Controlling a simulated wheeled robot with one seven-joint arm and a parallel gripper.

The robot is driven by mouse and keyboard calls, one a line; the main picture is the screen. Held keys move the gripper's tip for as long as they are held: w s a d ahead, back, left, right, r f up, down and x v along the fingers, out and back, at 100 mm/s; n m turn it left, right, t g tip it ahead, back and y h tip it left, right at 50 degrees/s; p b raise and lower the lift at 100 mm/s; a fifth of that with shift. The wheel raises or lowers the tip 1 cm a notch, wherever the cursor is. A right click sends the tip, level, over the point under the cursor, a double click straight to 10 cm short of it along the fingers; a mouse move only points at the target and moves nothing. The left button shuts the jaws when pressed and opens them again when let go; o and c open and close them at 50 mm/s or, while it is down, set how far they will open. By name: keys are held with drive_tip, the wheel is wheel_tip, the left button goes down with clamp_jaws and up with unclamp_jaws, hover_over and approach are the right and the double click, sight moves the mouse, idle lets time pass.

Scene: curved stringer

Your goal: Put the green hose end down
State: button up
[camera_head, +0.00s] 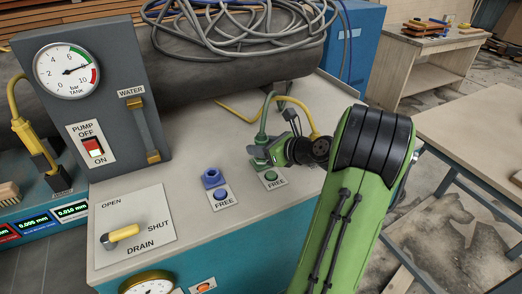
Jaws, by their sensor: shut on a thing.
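The green hose (266,112) arches down to its green end (261,140), which is upright at the rear of the bench top. My gripper (257,153) is shut on the green hose end, reaching in from the right. The end is just above or at a green fitting behind the green button labelled FREE (270,176). My gripper partly hides its lower part, so I cannot tell whether it touches the fitting or bench.
A blue fitting (212,178) and blue button (220,194) stand to the left. The pump panel (110,95) rises farther left. The drain lever (122,234) is at front left. A yellow hose (235,110) lies behind.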

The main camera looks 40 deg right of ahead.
drive_tip(key=o, duration=1.1)
drive_tip(key=shift+o, duration=0.2)
